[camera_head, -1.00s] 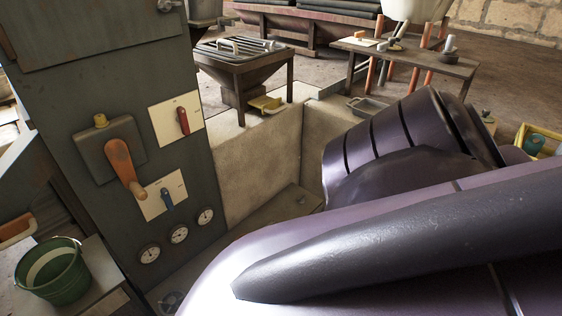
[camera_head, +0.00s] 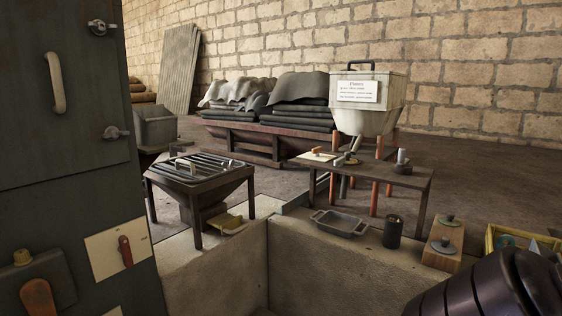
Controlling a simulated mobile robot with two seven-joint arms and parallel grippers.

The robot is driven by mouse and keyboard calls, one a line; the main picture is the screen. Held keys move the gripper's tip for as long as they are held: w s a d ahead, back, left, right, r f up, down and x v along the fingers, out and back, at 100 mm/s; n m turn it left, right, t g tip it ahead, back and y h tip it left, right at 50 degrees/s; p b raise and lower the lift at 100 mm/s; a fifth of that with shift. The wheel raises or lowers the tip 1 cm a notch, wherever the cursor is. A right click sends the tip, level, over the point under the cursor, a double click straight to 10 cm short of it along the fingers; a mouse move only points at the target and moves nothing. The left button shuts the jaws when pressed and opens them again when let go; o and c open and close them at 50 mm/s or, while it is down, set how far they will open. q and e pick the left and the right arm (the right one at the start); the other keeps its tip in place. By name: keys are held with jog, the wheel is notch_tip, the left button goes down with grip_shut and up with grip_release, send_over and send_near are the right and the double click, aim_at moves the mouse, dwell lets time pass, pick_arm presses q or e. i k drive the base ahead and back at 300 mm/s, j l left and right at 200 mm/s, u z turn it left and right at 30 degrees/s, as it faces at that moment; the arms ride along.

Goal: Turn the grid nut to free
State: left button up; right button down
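A slatted metal grid (camera_head: 212,174) lies on top of a dark hopper stand (camera_head: 205,204) on legs, left of the middle in the head view. A pale handle-like piece (camera_head: 185,166) sits on the grid. A small light fitting, perhaps the nut, shows near the grid's right side, but it is too small to tell its shape or whether it is turned. Neither of my grippers is in view.
A tall dark cabinet with a red switch (camera_head: 125,251) fills the left. A low concrete wall (camera_head: 335,268) stands in front, bearing a grey tray (camera_head: 340,223) and a dark canister (camera_head: 393,231). A wooden bench (camera_head: 410,179) and a white tank (camera_head: 368,103) stand behind.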

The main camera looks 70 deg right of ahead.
aim_at(227, 167)
jog(key=z, duration=1.45)
jog(key=k+j+z, duration=0.15)
jog(key=j, duration=0.2)
jog(key=k+j+z, duration=0.2)
jog(key=i+j, duration=0.2)
jog(key=i, duration=0.3)
